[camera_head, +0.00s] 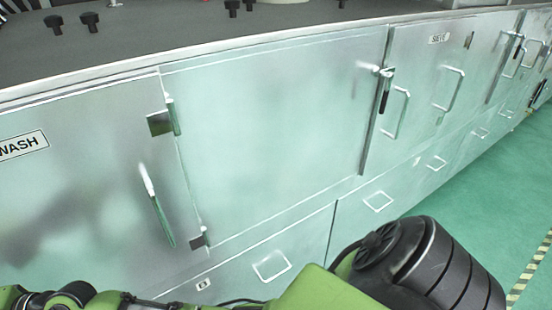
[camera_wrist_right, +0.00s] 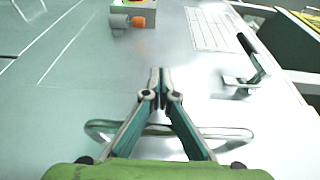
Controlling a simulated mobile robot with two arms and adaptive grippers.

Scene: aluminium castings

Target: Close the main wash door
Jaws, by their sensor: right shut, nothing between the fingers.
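A looped handle (camera_wrist_right: 235,133) shows behind the fingers; contact is unclear. My left gripper is not in view.
A black-gripped lever latch (camera_wrist_right: 250,62), a box with an orange knob (camera_wrist_right: 137,20) and a lined sheet (camera_wrist_right: 208,30) are on or near the panel. The long cabinet (camera_head: 270,120) continues right with more doors and handles. Green floor (camera_head: 475,190) is open at right.

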